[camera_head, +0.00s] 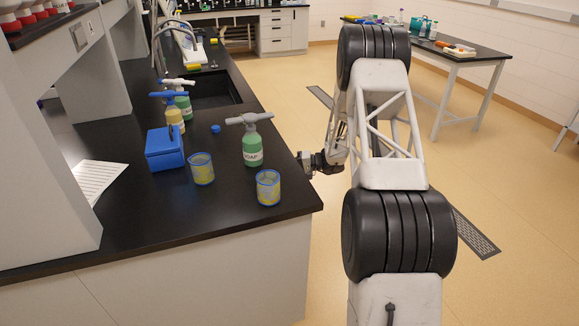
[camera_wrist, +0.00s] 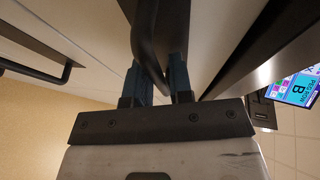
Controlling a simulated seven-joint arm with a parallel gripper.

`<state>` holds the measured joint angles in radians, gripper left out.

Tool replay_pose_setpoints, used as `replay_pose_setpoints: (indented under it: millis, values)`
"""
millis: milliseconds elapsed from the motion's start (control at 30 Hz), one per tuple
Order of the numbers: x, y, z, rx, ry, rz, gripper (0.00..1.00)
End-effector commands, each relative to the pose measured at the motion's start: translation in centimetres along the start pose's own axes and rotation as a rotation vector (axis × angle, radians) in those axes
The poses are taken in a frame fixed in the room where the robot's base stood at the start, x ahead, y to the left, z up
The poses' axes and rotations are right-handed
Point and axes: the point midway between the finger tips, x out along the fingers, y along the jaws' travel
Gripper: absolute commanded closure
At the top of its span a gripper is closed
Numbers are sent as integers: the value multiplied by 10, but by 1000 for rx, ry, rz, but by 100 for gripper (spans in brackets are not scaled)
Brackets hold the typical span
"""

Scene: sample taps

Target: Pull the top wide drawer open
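In the wrist view, a dark bar handle (camera_wrist: 147,38) is mounted on a pale drawer front (camera_wrist: 105,22) directly ahead. My gripper (camera_wrist: 158,68) reaches up toward that front. Its two blue-dark fingers stand apart, with the handle's curved end between them; I see no clear sign of both fingers pressing on it. In the head view, my gripper (camera_head: 312,163) is small and beside the right edge of the black bench. The drawer fronts on that side are hidden from the head view.
A second dark handle (camera_wrist: 35,70) shows at left in the wrist view. The black countertop (camera_head: 130,215) carries a blue box (camera_head: 164,149), soap bottles and beakers (camera_head: 268,188). Open floor (camera_head: 500,180) lies right of my arm, with a side table (camera_head: 455,55) behind.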

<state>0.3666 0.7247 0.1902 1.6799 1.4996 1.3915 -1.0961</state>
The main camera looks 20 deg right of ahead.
Motion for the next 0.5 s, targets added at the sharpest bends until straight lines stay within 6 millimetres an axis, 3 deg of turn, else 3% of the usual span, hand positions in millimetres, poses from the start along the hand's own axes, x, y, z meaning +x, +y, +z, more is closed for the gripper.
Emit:
replay_pose_setpoints:
  millis: [167,333,500]
  values:
    - [0,0,0,0,0,0,80]
    - [0,0,0,0,0,0,100]
    - [0,0,0,0,0,0,100]
